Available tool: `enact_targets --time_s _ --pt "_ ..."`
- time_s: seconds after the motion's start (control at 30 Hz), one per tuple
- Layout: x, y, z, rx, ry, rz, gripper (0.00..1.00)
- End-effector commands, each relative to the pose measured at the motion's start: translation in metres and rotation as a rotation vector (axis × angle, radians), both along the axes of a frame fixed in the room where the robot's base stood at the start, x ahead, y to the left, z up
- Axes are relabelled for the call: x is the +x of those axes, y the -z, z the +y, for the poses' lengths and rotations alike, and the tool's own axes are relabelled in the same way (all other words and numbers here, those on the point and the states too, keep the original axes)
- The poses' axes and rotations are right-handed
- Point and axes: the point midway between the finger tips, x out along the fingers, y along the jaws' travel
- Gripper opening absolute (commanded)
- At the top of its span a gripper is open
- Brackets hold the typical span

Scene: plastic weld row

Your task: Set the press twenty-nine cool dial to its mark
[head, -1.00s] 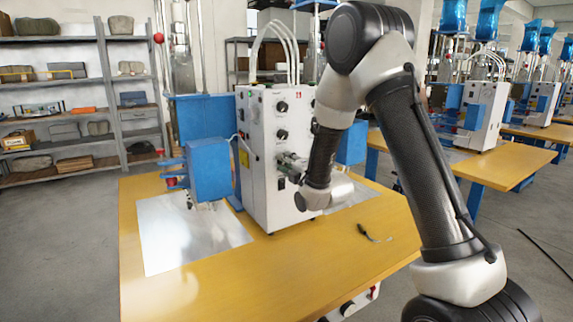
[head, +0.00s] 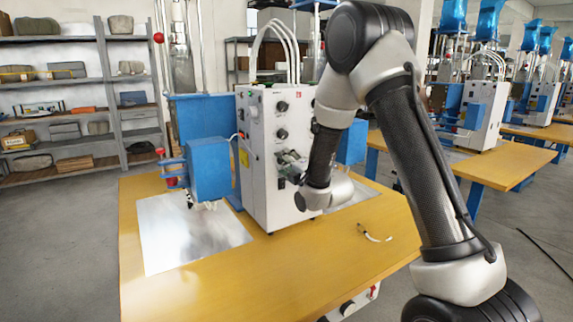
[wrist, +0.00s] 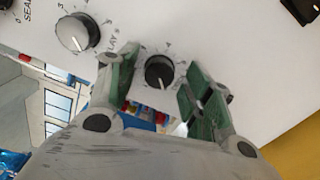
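The press's white control box (head: 262,180) stands on the yellow table, with dark dials (head: 282,134) on its front. My gripper (head: 288,165) is at the lower part of that front, partly hidden by my arm. In the wrist view, a black dial (wrist: 159,72) with a white pointer line lies between the green-padded fingertips of my gripper (wrist: 155,75). The fingers are apart, one on each side, with a visible gap to the dial. Its pointer is toward the bottom of the picture. Its name and target mark are not readable.
A silver dial (wrist: 77,33) sits left of the black one in the wrist view. A blue press unit (head: 208,170) stands left of the box over a metal plate (head: 190,235). A short cable (head: 374,234) lies on the table at right.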

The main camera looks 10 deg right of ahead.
Motion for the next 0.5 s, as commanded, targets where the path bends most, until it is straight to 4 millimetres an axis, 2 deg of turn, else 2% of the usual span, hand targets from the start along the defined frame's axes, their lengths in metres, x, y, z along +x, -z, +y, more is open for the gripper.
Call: enact_targets --time_s 0.17,0.5 --pt "-0.005 0.0 -0.002 0.0 0.0 0.0 0.5" --pt "-0.057 0.0 -0.019 0.0 0.0 0.001 0.5"
